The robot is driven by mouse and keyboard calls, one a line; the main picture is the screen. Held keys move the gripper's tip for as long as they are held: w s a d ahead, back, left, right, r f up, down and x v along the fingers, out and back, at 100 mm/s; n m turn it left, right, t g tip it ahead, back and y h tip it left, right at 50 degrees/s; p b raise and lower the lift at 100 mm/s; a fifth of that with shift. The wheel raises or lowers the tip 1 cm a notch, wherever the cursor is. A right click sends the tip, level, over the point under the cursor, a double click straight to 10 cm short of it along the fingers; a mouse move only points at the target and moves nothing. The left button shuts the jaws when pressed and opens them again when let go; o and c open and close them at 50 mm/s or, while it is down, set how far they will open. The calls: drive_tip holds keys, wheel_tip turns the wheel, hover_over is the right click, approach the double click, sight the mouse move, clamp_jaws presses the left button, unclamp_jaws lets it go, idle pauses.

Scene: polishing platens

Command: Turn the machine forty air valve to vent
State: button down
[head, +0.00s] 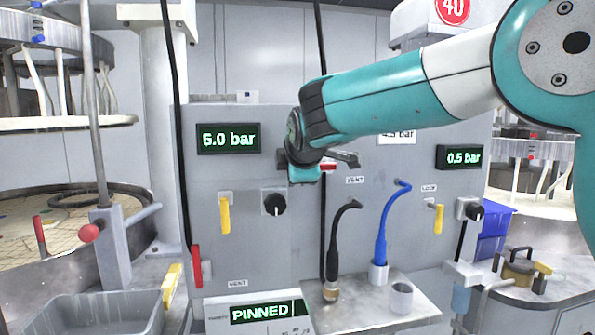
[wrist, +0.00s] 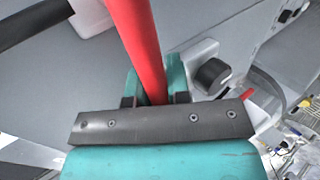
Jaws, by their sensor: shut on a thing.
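A red lever (wrist: 138,45) runs between the jaws of my gripper (wrist: 154,96) in the wrist view, and the jaws are shut on it. In the head view my gripper (head: 322,164) is at the grey panel, and only a bit of red (head: 328,167) shows beside it; the rest of that lever is hidden. A VENT label (head: 355,180) is just below and right of the gripper. The red sign 40 (head: 452,10) is at the top right. Another red handle (head: 197,266) hangs at the panel's lower left, near a second VENT label (head: 237,283).
Displays read 5.0 bar (head: 229,138) and 0.5 bar (head: 464,157); another is partly covered by my arm. Yellow levers (head: 225,214) and a black knob (head: 274,204) are on the panel. Black and blue hoses (head: 381,240) stand below the gripper. A PINNED display (head: 265,312) is at the bottom.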

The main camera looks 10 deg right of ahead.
drive_tip(key=c, duration=1.4)
unclamp_jaws()
drive_tip(key=shift+o, duration=0.2)
drive_tip(key=shift+s, duration=0.1)
drive_tip(key=b+v, duration=0.2)
drive_tip(key=v, duration=1.5)
drive_tip(key=shift+b, duration=0.4)
drive_tip(key=shift+s+d, duration=0.1)
